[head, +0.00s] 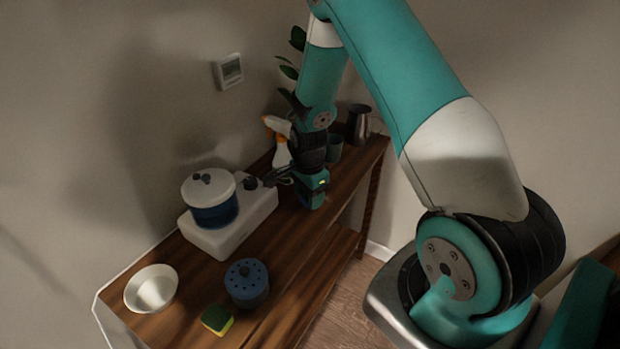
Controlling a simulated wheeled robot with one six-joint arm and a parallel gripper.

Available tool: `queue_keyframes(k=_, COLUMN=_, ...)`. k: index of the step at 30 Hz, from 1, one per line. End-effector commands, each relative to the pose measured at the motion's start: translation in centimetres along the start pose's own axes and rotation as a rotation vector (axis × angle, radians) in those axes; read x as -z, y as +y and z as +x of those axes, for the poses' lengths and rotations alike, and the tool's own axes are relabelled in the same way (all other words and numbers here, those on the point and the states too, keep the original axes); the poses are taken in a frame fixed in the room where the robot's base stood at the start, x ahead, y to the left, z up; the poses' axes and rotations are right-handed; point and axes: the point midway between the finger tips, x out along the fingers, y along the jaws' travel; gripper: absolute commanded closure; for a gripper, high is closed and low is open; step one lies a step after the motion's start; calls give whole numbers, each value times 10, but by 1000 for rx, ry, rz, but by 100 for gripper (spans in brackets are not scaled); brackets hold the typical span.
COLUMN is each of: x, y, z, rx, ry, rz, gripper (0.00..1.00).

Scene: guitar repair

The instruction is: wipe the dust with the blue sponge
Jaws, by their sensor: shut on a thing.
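My gripper (263,181) is at the end of my arm, level with the white appliance and at its far right end. Its black fingers point left and look shut on a small dark block (250,183) at their tips. It fits the blue sponge, but its colour is hard to tell in the shade. I cannot tell if it touches the appliance. A green and yellow sponge (217,319) lies apart at the table's near end. I cannot make out the dust.
A spray bottle (280,150), metal pitcher (359,125) and plant (289,72) stand behind. The front strip is mostly clear.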

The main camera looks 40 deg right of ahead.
Motion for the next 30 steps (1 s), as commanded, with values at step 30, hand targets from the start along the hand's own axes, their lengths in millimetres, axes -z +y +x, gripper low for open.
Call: queue_keyframes(k=30, x=2, y=0, z=-37, rx=0, ry=0, rz=-3, gripper=72)
